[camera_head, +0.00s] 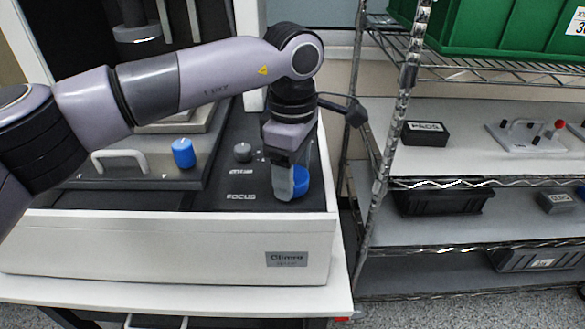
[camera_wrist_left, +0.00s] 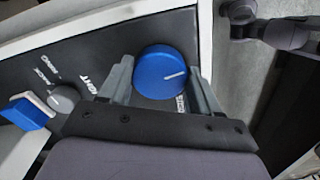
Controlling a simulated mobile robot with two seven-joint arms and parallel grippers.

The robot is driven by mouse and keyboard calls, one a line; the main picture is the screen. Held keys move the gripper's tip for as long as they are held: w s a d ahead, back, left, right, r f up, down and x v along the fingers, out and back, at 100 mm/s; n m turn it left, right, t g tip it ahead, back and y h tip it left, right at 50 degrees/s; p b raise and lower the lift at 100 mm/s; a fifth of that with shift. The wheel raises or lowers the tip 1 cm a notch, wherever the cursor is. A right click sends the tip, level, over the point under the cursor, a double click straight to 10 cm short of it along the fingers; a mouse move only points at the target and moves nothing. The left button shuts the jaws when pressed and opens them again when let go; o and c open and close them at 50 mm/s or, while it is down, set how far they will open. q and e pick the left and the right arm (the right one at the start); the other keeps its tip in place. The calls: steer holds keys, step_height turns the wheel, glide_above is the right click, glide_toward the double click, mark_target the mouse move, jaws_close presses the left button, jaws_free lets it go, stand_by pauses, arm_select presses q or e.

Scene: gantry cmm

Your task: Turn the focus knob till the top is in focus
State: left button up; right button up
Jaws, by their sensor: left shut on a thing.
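The focus knob (camera_head: 301,181) is a blue round knob on the dark front panel of the machine, right of the white FOCUS label (camera_head: 241,196). In the left wrist view the knob (camera_wrist_left: 164,76) shows its round blue face with a white line mark, tilted to the right. My left gripper (camera_head: 285,182) reaches down onto it. In the wrist view its two grey fingers (camera_wrist_left: 162,84) stand on either side of the knob, shut on it. No screen or focus picture shows, so I cannot tell the focus. My right gripper is not in view.
A smaller grey knob (camera_head: 243,152) sits left of the gripper. A blue cylinder (camera_head: 183,153) and a white handle (camera_head: 120,160) are further left. A wire shelf (camera_head: 450,182) with black bins and a green crate (camera_head: 500,28) stands close on the right.

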arm_select(q)
steer(key=shift+r, duration=0.1)
stand_by(0.3)
steer(key=o, duration=1.1)
steer(key=shift+c, duration=0.2)
steer(key=shift+r, duration=3.55)
